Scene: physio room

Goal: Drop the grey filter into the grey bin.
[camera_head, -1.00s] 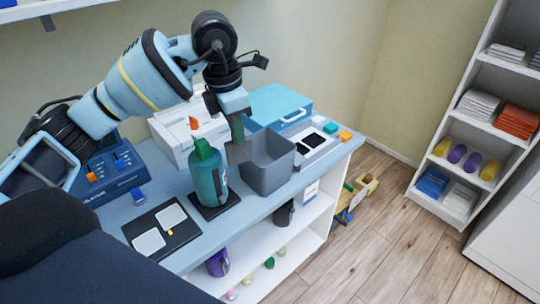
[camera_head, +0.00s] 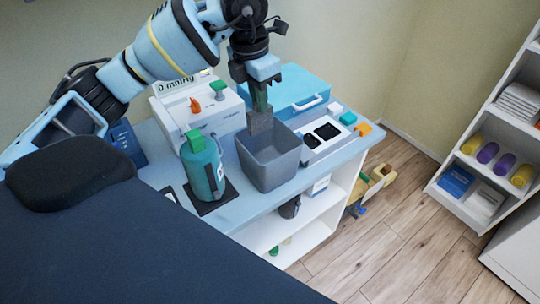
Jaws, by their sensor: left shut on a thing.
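My left gripper (camera_head: 260,104) points down above the grey bin and is shut on the grey filter (camera_head: 260,123), a small flat grey piece. The filter hangs at the bin's opening, near its back rim; its lower end overlaps the bin's inside in the picture, and I cannot tell how deep it reaches. The grey bin (camera_head: 270,172) stands upright on the light blue counter, open at the top. My right gripper is not in view.
A teal bottle (camera_head: 203,168) with a green cap stands on a dark pad left of the bin. A blue case (camera_head: 293,88) lies behind, a white device (camera_head: 322,134) to the right. A dark padded couch (camera_head: 110,235) fills the lower left.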

